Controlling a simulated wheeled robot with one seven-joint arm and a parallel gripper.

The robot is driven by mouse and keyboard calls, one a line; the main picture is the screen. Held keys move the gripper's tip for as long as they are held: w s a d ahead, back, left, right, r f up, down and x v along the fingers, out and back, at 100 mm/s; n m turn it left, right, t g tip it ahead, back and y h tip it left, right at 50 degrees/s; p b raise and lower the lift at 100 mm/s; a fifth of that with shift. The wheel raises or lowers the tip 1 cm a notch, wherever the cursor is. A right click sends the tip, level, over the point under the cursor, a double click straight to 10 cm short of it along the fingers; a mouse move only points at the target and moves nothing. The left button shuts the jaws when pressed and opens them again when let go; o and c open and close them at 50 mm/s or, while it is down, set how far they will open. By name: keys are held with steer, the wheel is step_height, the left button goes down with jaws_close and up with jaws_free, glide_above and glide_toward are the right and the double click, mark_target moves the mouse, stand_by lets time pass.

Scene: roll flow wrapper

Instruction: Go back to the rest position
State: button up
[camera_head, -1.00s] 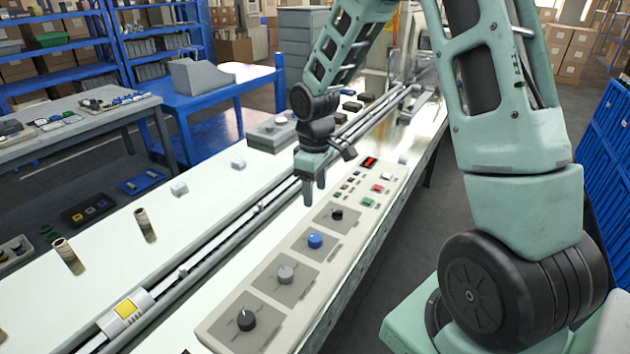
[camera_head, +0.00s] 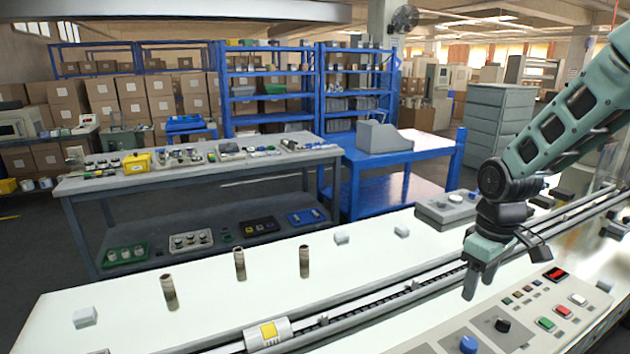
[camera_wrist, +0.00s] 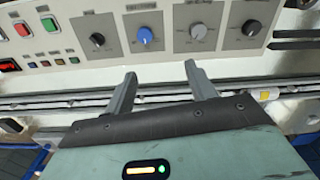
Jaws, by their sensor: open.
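My gripper (camera_head: 480,283) hangs above the white machine table at the right of the head view, pointing down. In the wrist view its two fingers (camera_wrist: 160,88) stand apart with nothing between them. Beyond the fingertips lies the control panel (camera_wrist: 100,45) with a black knob, a blue knob (camera_wrist: 145,35), a grey knob (camera_wrist: 198,30) and coloured buttons. The gripper touches no knob or button that I can see.
A conveyor rail (camera_head: 360,308) runs along the table, with a yellow-marked white block (camera_head: 267,335) on it. Three brown rolls (camera_head: 239,264) stand on the table. A grey workbench (camera_head: 110,182) and a blue table (camera_head: 430,158) stand behind. Open floor lies at left.

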steer(key=s+a+r, duration=0.2)
steer(key=s+a, duration=0.3)
steer(key=a, duration=0.2)
steer(key=s+a+r+n, duration=0.1)
steer(key=s+a+r, duration=0.1)
steer(key=s+a, duration=0.3)
steer(key=a, duration=0.3)
steer(key=shift+n+y, duration=0.3)
steer(key=shift+n, duration=0.2)
steer(key=s+a, duration=0.2)
steer(key=s, duration=0.2)
steer(key=s+a+r, duration=0.1)
steer(key=s+a, duration=0.1)
steer(key=s, duration=0.3)
steer(key=s+a, duration=0.2)
steer(key=s, duration=0.2)
steer(key=shift+s+r, duration=0.15)
steer(key=shift+c, duration=0.2)
